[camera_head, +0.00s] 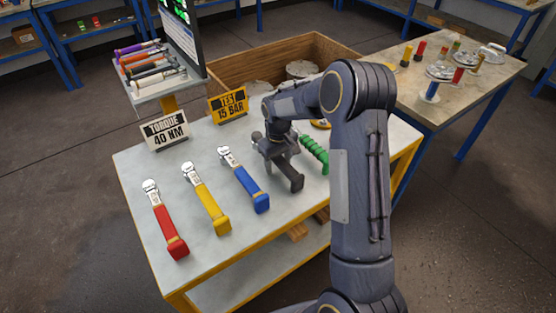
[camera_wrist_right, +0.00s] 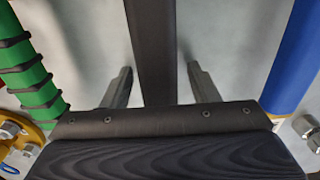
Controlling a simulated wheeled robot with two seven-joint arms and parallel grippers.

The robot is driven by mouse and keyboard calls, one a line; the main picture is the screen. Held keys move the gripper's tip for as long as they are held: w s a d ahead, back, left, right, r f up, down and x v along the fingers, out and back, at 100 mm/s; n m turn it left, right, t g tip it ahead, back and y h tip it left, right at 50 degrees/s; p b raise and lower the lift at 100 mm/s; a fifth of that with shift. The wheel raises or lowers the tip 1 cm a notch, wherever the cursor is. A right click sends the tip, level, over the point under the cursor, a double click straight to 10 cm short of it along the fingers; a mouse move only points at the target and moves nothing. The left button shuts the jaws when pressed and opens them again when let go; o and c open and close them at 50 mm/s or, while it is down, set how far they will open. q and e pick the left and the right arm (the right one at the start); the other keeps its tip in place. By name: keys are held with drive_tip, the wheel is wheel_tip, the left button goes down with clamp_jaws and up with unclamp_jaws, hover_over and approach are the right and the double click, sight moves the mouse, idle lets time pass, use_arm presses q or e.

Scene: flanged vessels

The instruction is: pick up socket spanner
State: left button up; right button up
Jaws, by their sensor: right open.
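Several spanners with coloured handles lie in a row on the table: a red one (camera_head: 166,225), a yellow one (camera_head: 208,202), a blue one (camera_head: 246,182), a dark one (camera_head: 292,178) and a green one (camera_head: 314,154). I cannot tell by name which is the socket spanner. My right gripper (camera_head: 277,150) is over the dark one and hides its head. In the right wrist view my open fingers (camera_wrist_right: 160,86) stand either side of the dark handle (camera_wrist_right: 152,40), with gaps on both sides. My left gripper is not in view.
The green banded handle (camera_wrist_right: 28,75) and the blue handle (camera_wrist_right: 295,60) flank the fingers. Signs reading torque 40 NM (camera_head: 164,130) and test 15 bar (camera_head: 228,104) stand behind. A wooden crate (camera_head: 335,55) and a second table (camera_head: 455,90) lie beyond.

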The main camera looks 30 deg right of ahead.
drive_tip(key=shift+c, duration=0.3)
drive_tip(key=c, duration=1)
drive_tip(key=shift+c, duration=0.5)
drive_tip(key=shift+r, duration=0.15)
